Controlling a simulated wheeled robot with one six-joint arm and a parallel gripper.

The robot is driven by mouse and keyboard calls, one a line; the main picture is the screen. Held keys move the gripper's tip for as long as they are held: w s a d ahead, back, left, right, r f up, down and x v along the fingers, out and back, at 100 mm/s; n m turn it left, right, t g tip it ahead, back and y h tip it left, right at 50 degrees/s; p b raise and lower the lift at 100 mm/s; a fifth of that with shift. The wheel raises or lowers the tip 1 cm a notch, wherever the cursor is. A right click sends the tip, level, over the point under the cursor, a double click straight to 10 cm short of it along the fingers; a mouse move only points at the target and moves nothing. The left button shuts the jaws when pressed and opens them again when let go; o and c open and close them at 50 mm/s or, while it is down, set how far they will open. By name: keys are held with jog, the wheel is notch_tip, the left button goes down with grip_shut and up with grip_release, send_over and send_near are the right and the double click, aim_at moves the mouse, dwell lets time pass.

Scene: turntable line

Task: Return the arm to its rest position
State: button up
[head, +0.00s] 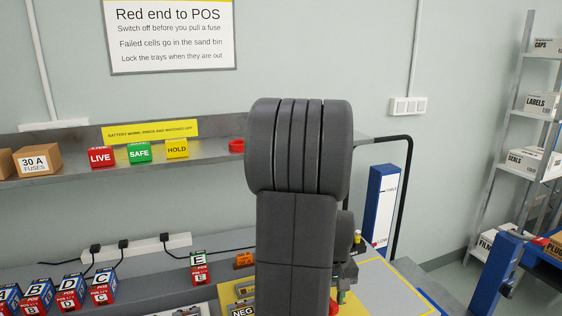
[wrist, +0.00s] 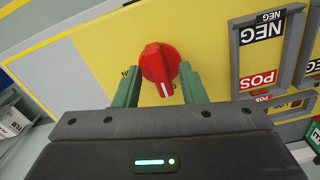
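My gripper (wrist: 161,76) shows in the wrist view with its two green fingers apart, one at each side of a red rotary knob (wrist: 158,62). I see no finger clearly pressing on the knob; how far its tips are from the panel is hard to tell. The knob has a white mark pointing down in the picture and sits on a yellow panel (wrist: 97,62).
Beside the knob are a tray labelled NEG and POS (wrist: 237,70). A shelf (head: 60,181) holds LIVE (head: 102,157), SAFE (head: 140,152) and HOLD (head: 177,149) blocks. Several lettered cells stand at the lower left. A black rail (head: 409,175) and blue post (head: 382,205) stand right of my arm.

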jog(key=m, duration=0.7)
dwell(0.4)
dwell(0.3)
